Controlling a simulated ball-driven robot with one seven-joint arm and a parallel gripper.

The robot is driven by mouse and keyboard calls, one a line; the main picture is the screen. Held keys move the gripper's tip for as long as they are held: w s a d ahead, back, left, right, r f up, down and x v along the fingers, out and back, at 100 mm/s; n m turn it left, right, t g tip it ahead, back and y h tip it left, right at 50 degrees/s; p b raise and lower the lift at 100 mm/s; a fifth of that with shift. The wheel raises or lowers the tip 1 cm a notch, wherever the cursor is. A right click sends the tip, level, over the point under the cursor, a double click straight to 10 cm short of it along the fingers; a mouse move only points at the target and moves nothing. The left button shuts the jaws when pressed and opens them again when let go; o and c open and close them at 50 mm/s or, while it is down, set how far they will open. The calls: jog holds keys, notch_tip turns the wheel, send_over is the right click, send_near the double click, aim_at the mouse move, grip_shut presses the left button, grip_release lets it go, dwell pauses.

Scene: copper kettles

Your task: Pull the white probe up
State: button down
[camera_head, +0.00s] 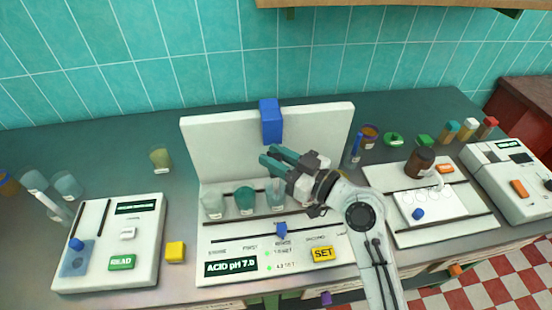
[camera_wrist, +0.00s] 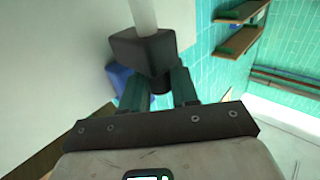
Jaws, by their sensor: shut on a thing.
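The white probe (camera_wrist: 144,14) shows in the wrist view as a pale rod running from a dark block (camera_wrist: 143,50) to the top edge. My gripper (camera_wrist: 160,84), with teal fingers, is shut on the dark end of this probe. In the head view my gripper (camera_head: 267,156) is above the white meter station (camera_head: 220,244), in front of its back panel and just below a blue block (camera_head: 271,122). The probe is not clearly visible there. Several clear beakers, one with teal liquid (camera_head: 245,199), stand in a row on the station.
A white READ unit (camera_head: 137,228) and a yellow cube (camera_head: 175,252) are at left. At right are a white tray (camera_head: 455,205) with a brown bottle (camera_head: 420,161), and another white device (camera_head: 497,178). A tall blue item (camera_head: 354,150) stands right of the panel.

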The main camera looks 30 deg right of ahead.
notch_tip(320, 180, up, 6)
jog(key=shift+r+p, duration=0.25)
jog(key=shift+p, duration=0.7)
jog(key=c, duration=1)
grip_release()
jog(key=shift+o, duration=0.2)
jog(key=shift+f, duration=0.1)
jog(key=b+v, duration=0.4)
jog(key=v, duration=0.7)
jog(key=shift+w, duration=0.1)
